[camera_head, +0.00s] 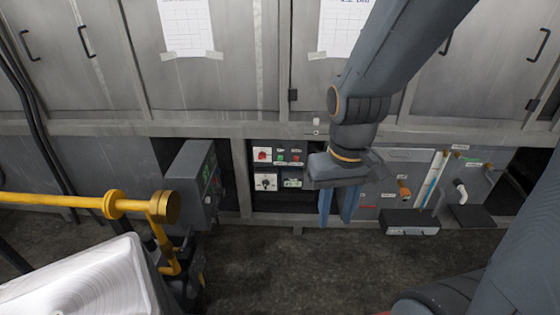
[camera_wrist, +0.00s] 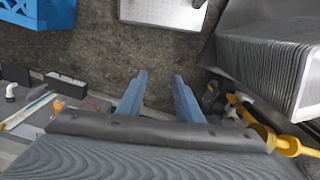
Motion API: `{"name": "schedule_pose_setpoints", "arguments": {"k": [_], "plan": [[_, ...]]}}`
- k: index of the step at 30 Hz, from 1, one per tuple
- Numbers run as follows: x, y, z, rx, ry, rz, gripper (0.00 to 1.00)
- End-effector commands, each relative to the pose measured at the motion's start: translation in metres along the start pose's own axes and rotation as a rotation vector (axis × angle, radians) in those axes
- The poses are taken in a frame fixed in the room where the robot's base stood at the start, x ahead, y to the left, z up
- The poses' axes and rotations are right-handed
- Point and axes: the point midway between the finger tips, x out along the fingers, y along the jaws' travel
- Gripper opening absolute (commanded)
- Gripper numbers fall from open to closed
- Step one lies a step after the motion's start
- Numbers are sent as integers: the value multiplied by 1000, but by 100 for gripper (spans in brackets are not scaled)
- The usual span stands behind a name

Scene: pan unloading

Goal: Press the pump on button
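A control panel (camera_head: 280,168) sits in the lower cabinet, left of my gripper in the head view. It has a red rotary switch (camera_head: 263,155), a small green button (camera_head: 281,158) and a small red button (camera_head: 296,158), with a dark knob (camera_head: 266,183) below. The labels are too small to read, so I cannot tell which is the pump on button. My gripper (camera_head: 336,220) points down to the right of this panel, apart from it. In the wrist view my gripper (camera_wrist: 160,75) is open and empty, its two blue fingers spread over the floor. The panel is not clear there.
A grey box with a green display (camera_head: 190,182) stands left of the panel. Pipes and a dark box (camera_head: 410,222) lie to the right. A blue crate (camera_wrist: 38,15) shows in the wrist view.

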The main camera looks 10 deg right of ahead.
Motion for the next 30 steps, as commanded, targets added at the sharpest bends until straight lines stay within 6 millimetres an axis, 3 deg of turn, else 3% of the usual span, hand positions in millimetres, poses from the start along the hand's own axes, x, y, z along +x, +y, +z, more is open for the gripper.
{"name": "schedule_pose_setpoints", "arguments": {"k": [1,5,6,30], "plan": [[0,0,0,0,0,0,23],[0,0,0,0,0,0,1],[0,0,0,0,0,0,0],[0,0,0,0,0,0,0]]}}
